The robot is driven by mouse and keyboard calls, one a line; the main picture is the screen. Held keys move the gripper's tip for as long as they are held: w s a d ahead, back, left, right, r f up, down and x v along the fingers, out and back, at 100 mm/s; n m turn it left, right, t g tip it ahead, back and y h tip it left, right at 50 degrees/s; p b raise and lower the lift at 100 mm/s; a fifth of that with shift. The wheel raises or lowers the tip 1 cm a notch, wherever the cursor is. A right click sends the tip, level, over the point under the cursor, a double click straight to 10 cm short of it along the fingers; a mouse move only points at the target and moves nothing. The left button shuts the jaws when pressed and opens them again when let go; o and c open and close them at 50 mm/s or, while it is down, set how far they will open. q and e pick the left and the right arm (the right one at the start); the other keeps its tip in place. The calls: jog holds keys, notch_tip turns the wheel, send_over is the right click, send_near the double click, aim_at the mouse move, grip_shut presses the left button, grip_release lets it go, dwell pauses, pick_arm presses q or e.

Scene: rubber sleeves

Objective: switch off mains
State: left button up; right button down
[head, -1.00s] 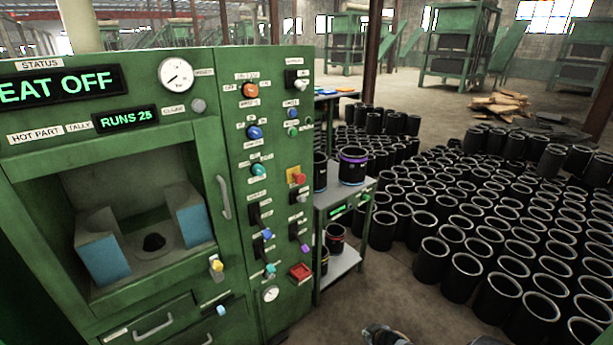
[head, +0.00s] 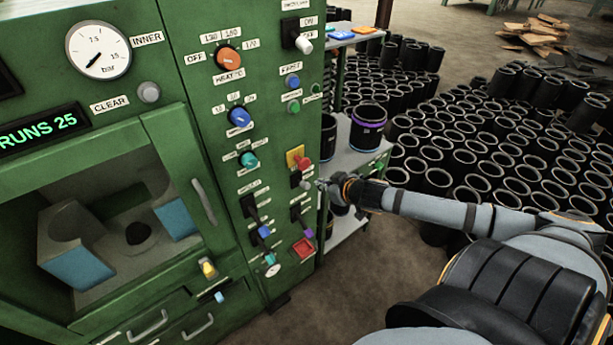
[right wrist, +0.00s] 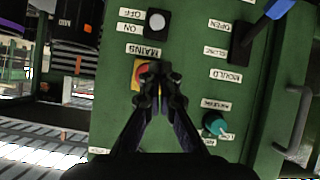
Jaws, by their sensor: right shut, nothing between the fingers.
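The mains switch (head: 297,181) is a black block with a pale lever knob, on the green machine's front below a red knob on a yellow plate (head: 298,158). The right wrist view shows it inverted: the pale knob (right wrist: 157,22) with ON and OFF labels beside it and the MAINS label (right wrist: 145,50) next to it. I cannot tell the lever's position. Contact cannot be told. My left gripper is not in view.
Other knobs crowd the panel, including an orange dial (head: 228,58), a blue dial (head: 239,117) and a teal dial (head: 249,160). A grey cart (head: 345,160) holding black sleeves stands right of the machine. Many black sleeves (head: 470,180) cover the floor behind my right arm.

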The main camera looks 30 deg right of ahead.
aim_at(306, 186)
jog(key=shift+d+b+x, duration=0.15)
jog(key=shift+b+x, duration=1.15)
jog(key=shift+x, duration=1.45)
jog(key=shift+d+b+x, duration=0.1)
jog(key=shift+b+x, duration=1.2)
jog(key=shift+x, duration=1.4)
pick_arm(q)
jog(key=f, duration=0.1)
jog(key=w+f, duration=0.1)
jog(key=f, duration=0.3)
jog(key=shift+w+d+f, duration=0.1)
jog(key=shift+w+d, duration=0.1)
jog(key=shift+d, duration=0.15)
pick_arm(e)
jog(key=shift+f, duration=0.1)
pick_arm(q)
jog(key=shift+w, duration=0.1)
